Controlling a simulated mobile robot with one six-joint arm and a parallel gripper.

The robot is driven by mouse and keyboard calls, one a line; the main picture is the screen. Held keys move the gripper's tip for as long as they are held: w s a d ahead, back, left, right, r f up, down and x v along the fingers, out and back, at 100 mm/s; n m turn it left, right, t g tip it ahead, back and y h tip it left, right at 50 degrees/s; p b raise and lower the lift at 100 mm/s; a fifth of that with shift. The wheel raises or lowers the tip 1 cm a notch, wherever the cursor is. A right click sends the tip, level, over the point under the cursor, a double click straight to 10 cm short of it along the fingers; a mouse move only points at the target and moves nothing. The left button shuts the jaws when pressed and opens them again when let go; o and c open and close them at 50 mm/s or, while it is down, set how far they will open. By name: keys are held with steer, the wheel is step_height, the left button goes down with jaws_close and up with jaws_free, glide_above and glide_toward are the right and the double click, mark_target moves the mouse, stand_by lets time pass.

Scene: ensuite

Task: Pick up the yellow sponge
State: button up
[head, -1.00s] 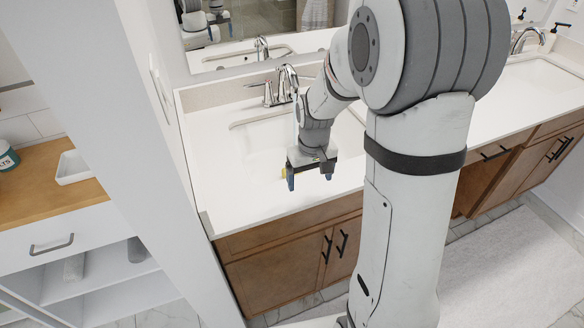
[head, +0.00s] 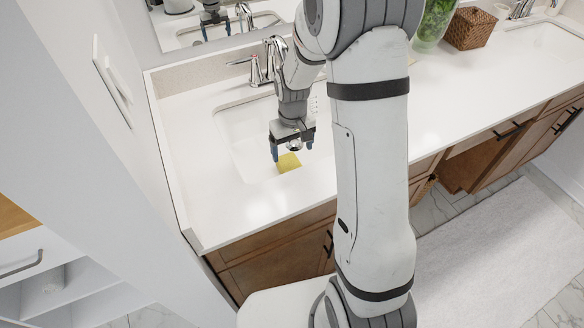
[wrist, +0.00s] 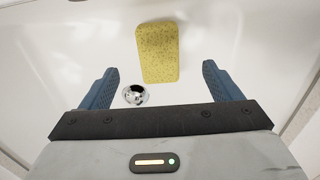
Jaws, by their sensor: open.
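The yellow sponge (head: 288,162) lies in or at the front edge of the left sink basin in the head view; my gripper hides part of its surroundings. In the wrist view the sponge (wrist: 159,52) is a speckled yellow block, lying lengthwise ahead of my gripper, between the lines of the two fingers and a little beyond their tips. My gripper (head: 292,150) points down over the basin. Its two blue fingers are spread in the wrist view (wrist: 157,80), with nothing between them touching.
The chrome drain (wrist: 135,95) shows near the left finger. The faucet (head: 272,62) stands behind the left basin (head: 232,135). A woven basket (head: 470,28) and a green-filled glass vase (head: 434,25) stand on the counter to the right. White counter (head: 225,205) is clear in front.

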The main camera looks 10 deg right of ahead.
mark_target(291, 164)
steer(key=f, duration=0.1)
steer(key=w+f+b, duration=0.1)
steer(key=f, duration=0.1)
steer(key=shift+a, duration=0.1)
steer(key=shift+w+f, duration=0.25)
steer(key=shift+f, duration=1.5)
steer(key=shift+w+f, duration=0.2)
steer(key=shift+f, duration=1.55)
steer(key=shift+c, duration=0.3)
steer(key=c, duration=1.1)
step_height(291, 164, up, 10)
